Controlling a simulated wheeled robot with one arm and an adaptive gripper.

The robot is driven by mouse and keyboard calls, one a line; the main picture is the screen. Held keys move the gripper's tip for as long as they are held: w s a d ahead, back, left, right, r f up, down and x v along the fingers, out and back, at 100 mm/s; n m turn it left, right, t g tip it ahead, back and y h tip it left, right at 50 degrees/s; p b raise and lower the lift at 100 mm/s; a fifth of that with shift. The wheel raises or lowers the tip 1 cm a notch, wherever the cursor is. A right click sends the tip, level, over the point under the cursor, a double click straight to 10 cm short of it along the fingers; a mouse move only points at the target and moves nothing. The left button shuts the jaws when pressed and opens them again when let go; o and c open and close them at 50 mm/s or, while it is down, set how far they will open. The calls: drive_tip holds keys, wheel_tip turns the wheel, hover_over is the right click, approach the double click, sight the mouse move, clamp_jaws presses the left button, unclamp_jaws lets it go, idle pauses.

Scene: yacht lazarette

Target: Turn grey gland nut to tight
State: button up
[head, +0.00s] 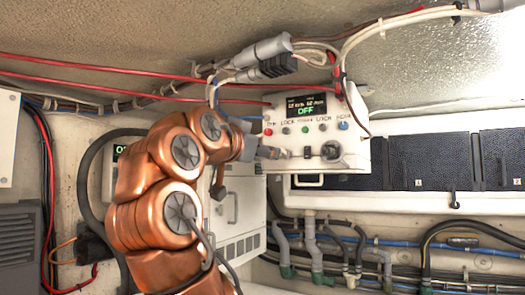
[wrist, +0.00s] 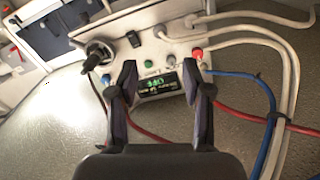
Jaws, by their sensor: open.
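A white control box (head: 352,110) with a lit display reading OFF stands ahead. A grey, gland-like fitting (head: 272,152) sits at the lower left of its face. In the wrist view the box appears inverted, and pale fittings (wrist: 161,33) with white cables sit along its upper part. I cannot tell which fitting is the grey gland nut or how tight it is. My gripper (wrist: 161,68) is open and empty, its dark fingers spread before the panel, with the display (wrist: 158,86) between them. In the head view my arm hides most of the gripper.
A black knob (wrist: 98,53) and a rocker switch (wrist: 134,38) share the panel with small coloured buttons. Red cables (head: 130,90) and a blue cable (wrist: 262,130) run close by. A large grey connector (head: 265,49) hangs above. Pipes and hoses line the lower right.

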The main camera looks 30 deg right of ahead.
idle(0.3)
drive_tip(key=w+d+f+n+g+y, duration=0.3)
drive_tip(key=f+n, duration=0.4)
drive_tip(key=f, duration=0.4)
drive_tip(key=s+f+n+g+y, duration=0.1)
drive_tip(key=s+f+n+y, duration=0.15)
drive_tip(key=f, duration=0.65)
drive_tip(key=s+f+n+g+y, duration=0.15)
drive_tip(key=s+f, duration=0.25)
drive_tip(key=f, duration=0.4)
drive_tip(key=s+a+f+n+g+y, duration=0.1)
drive_tip(key=s+a+f+y, duration=0.1)
drive_tip(key=s+a+f, duration=0.3)
drive_tip(key=s+a+f+n+g+y, duration=0.1)
drive_tip(key=s+a+f, duration=0.5)
drive_tip(key=s+f, duration=0.7)
drive_tip(key=s+a+f+n+g+y, duration=0.2)
drive_tip(key=s+a+f+y, duration=0.3)
drive_tip(key=s+f, duration=0.5)
wheel_tip(320, 180, down, 4)
drive_tip(key=shift+a+r+g, duration=0.1)
drive_tip(key=shift+a+g, duration=0.2)
drive_tip(key=shift+g, duration=0.45)
